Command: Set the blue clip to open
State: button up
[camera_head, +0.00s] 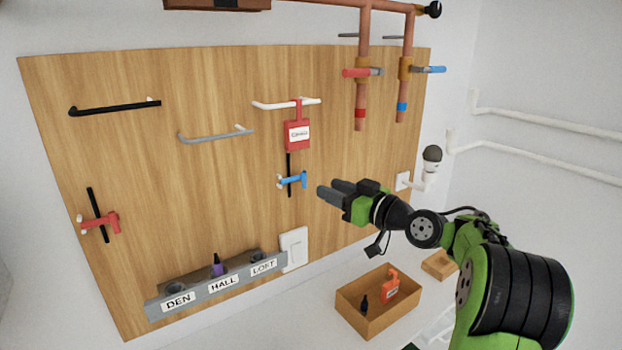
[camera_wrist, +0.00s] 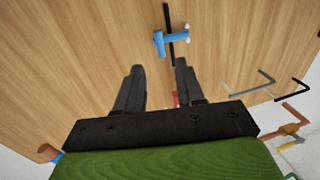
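The blue clip (camera_head: 291,180) sits across a thin vertical black bar (camera_head: 289,165) on the wooden board, below a red tag (camera_head: 298,135). In the wrist view the blue clip (camera_wrist: 172,40) lies just beyond my fingertips, roughly level with the gap between them, with pale tips on its right side. My gripper (camera_head: 328,192) is to the right of the clip in the head view, pointing left toward the board and apart from the clip. In the wrist view my gripper (camera_wrist: 158,68) has its two fingers spread with nothing between them.
A red clip (camera_head: 100,222) sits on another black bar at the left. Pipes with a red valve handle (camera_head: 357,72) and a blue valve handle (camera_head: 430,69) are at upper right. A labelled grey rack (camera_head: 215,289) and a wooden box (camera_head: 375,315) are below.

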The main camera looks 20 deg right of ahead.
aim_at(294, 180)
jog(key=p+x, duration=0.1)
jog(key=x, duration=0.6)
jog(key=shift+c, duration=0.5)
grip_shut()
